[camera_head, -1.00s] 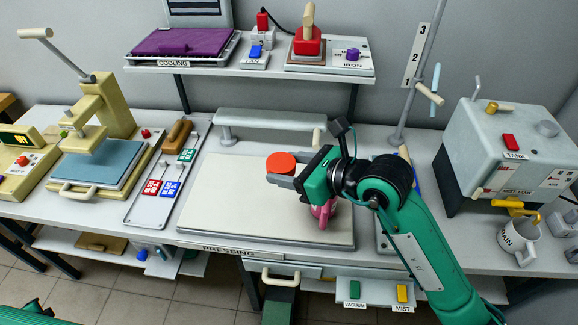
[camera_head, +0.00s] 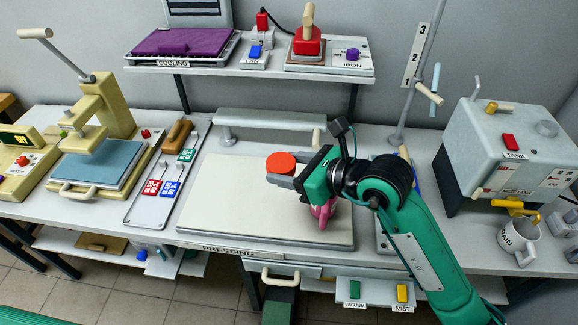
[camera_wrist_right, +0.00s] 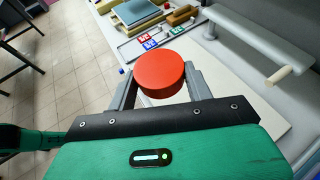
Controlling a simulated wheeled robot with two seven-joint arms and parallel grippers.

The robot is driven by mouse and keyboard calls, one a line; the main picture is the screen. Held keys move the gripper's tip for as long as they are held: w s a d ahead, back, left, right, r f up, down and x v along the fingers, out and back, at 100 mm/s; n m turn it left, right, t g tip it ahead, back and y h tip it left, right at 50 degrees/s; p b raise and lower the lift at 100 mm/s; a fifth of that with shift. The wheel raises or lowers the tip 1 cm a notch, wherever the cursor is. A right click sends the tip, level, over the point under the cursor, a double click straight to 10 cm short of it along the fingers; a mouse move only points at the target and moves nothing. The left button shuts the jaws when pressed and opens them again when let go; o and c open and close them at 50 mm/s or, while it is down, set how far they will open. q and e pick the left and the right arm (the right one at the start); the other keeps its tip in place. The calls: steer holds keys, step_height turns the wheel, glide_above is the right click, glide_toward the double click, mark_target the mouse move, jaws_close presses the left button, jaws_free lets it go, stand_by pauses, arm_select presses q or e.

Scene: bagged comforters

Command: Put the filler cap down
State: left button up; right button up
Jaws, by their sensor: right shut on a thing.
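In the right wrist view the cap (camera_wrist_right: 160,72) sits between the two grey fingertips (camera_wrist_right: 160,88). The tank box (camera_head: 510,150) stands at the right. My left gripper is not in view.
A pink object (camera_head: 322,212) is partly hidden under my right arm on the board. A tray with labelled tags (camera_head: 150,212) lies left of the board. A mug (camera_head: 520,240) stands below the tank under a yellow tap (camera_head: 513,205). The board's left part is clear.

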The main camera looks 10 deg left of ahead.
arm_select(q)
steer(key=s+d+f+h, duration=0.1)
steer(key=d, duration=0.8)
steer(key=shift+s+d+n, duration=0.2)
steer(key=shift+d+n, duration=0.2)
arm_select(e)
steer(key=d+f+m+t+h, duration=0.2)
steer(key=d+f+m+t, duration=0.1)
steer(key=d, duration=1)
steer(key=w+d+f+m+t+h, duration=0.1)
steer(key=d+f, duration=0.5)
steer(key=d, duration=0.7)
steer(key=m+t+h, duration=0.1)
steer(key=m+h, duration=0.1)
steer(key=shift+d+m+t, duration=0.15)
steer(key=shift+m+t, duration=0.25)
steer(key=shift+w, duration=0.15)
